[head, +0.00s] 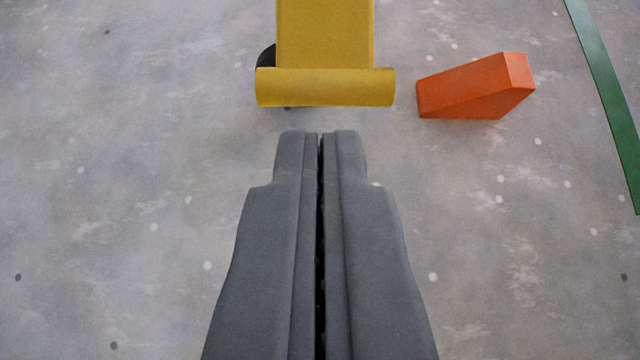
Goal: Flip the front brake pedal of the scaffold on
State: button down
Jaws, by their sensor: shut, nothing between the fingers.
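A yellow part of the scaffold (325,35) comes in from the top edge of the head view. It ends in a wide yellow crosspiece with a rounded face, which looks like the brake pedal (325,87). A bit of a black round part, perhaps a wheel (266,57), shows behind its left side; the rest is hidden. My gripper (320,135) is shut and empty. Its tips point at the pedal and lie just below it in the picture, with a small gap of floor showing between. I cannot tell the height difference.
An orange wedge (475,88) lies on the grey speckled floor to the right of the pedal. A green stripe (607,100) runs along the floor at the far right. The floor to the left and around my gripper is clear.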

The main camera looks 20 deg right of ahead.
jog(key=s+a+r, duration=0.2)
jog(key=s, duration=0.5)
jog(key=shift+r, duration=0.1)
jog(key=w+a+r+n+t, duration=0.15)
jog(key=w+r, duration=0.25)
jog(key=r, duration=1.3)
jog(key=w+a+r+t, duration=0.1)
jog(key=w+a+r, duration=0.2)
jog(key=r, duration=1.3)
jog(key=s+a+r+t, duration=0.1)
jog(key=s+a+r, duration=0.1)
jog(key=r, duration=0.6)
jog(key=s+a+r+y, duration=0.1)
jog(key=s+a+r, duration=0.15)
jog(key=r, duration=0.45)
jog(key=s+a+r+t, duration=0.1)
jog(key=s+a+r, duration=0.1)
jog(key=r, duration=0.6)
jog(key=s+a+r+n+t+y, duration=0.1)
jog(key=s+a+r, duration=0.2)
jog(key=s+r, duration=0.8)
jog(key=s+a+r+t+y, duration=0.1)
jog(key=s+a+r, duration=0.2)
jog(key=s+r, duration=0.8)
jog(key=s, duration=0.5)
jog(key=shift+a+r+n, duration=0.3)
jog(key=shift+n, duration=0.05)
jog(key=shift+d, duration=0.15)
